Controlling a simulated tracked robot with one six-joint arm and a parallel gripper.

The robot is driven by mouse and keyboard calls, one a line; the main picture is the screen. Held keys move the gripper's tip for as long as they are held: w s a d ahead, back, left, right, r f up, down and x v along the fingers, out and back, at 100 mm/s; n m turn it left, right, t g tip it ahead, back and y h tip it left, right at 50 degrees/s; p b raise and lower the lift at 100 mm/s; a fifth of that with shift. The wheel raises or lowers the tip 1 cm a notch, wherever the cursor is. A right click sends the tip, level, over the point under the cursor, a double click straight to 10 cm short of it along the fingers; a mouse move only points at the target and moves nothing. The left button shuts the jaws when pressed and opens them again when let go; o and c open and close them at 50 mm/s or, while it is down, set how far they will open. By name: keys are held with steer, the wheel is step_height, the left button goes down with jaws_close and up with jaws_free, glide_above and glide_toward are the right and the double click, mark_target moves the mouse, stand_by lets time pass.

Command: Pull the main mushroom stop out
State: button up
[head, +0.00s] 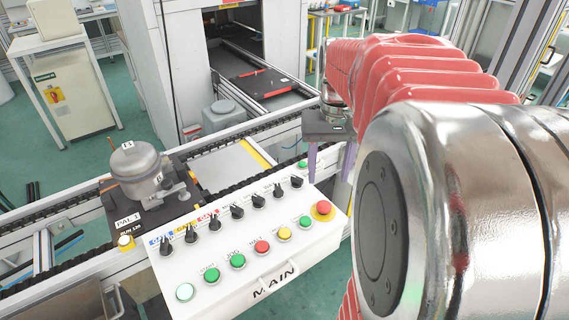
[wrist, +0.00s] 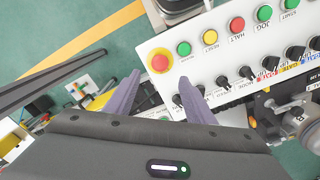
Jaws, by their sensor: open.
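The main mushroom stop (head: 323,209) is a red round button on a yellow ring at the right end of the white MAIN control panel (head: 262,262). In the wrist view the stop (wrist: 160,62) lies just beyond and between my fingertips. My gripper (head: 329,175) has a dark body and two purple fingers pointing down, above and behind the stop end of the panel. In the wrist view my gripper (wrist: 160,77) is open with nothing between its fingers. How far the fingertips are from the stop is hard to tell.
A row of black selector switches (head: 237,212) and several coloured push buttons (head: 262,247) sit on the panel beside the stop. A compressor (head: 137,163) on a dark pallet (head: 122,208) stands left of it on the conveyor (head: 60,212). A cabinet (head: 185,65) stands behind.

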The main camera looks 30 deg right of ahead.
mark_target(324, 204)
step_height(324, 204, down, 10)
steer(key=shift+r, duration=0.2)
steer(key=shift+c, duration=0.7)
jaws_close()
